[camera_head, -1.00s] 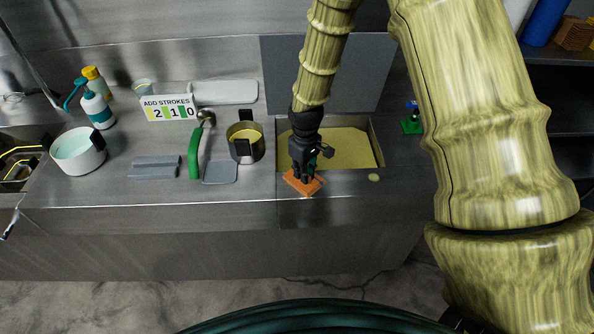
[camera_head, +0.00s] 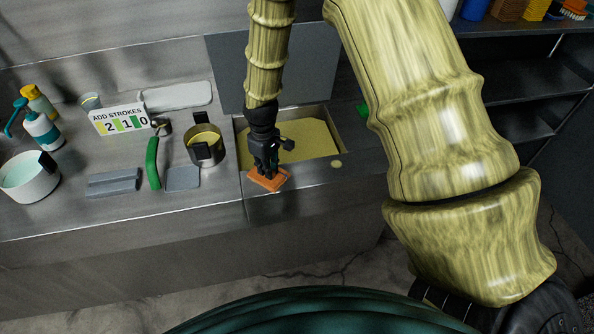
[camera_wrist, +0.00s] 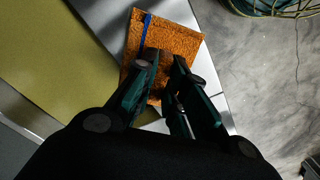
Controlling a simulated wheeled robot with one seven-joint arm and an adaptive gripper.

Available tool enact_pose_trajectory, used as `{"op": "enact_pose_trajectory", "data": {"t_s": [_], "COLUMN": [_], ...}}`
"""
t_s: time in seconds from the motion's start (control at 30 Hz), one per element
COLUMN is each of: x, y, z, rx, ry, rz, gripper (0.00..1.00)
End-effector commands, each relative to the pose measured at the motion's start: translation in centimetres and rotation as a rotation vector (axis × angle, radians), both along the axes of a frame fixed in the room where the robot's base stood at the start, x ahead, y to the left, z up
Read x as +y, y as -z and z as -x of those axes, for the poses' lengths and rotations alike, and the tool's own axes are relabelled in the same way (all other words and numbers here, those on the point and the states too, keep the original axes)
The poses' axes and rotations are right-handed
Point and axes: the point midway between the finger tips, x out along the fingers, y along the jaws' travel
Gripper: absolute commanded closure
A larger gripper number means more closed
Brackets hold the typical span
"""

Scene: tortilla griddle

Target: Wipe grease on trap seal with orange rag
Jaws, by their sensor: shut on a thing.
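The orange rag (camera_head: 268,180) lies flat at the front left corner of the grease trap's steel rim. My gripper (camera_head: 268,171) points down and is shut on the rag. In the wrist view the rag (camera_wrist: 186,38) spreads beyond my fingertips (camera_wrist: 167,62), with a blue strip along its left part. The trap opening (camera_head: 302,140) behind it is filled with yellow grease, and its grey lid (camera_head: 262,75) stands raised at the back. A small pale yellow grease spot (camera_head: 336,164) sits on the front rim to the right of the rag. Whatever lies under the rag is hidden.
Left of the trap are a steel pot (camera_head: 205,147), a grey pad (camera_head: 183,179), a green-handled tool (camera_head: 153,163), grey blocks (camera_head: 113,182), a white pot (camera_head: 30,178) and bottles (camera_head: 40,128). The front rim right of the rag is clear.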

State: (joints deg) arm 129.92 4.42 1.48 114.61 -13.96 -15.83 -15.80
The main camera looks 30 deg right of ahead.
Motion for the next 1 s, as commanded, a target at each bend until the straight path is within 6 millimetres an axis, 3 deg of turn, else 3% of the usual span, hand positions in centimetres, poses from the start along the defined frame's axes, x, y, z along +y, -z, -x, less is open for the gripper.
{"op": "enact_pose_trajectory", "data": {"t_s": [0.07,0.1,0.13,1.0], "x": [0.0,0.0,0.0,0.0], "y": [0.4,0.4,0.4,-0.7], "z": [0.3,0.3,0.3,0.1], "rx": [0.007,0.007,0.007,0.001], "ry": [0.0,0.0,0.0,0.0], "rz": [0.0,0.0,0.0,0.0], "gripper": [1.0,0.79,0.77,0.77]}}
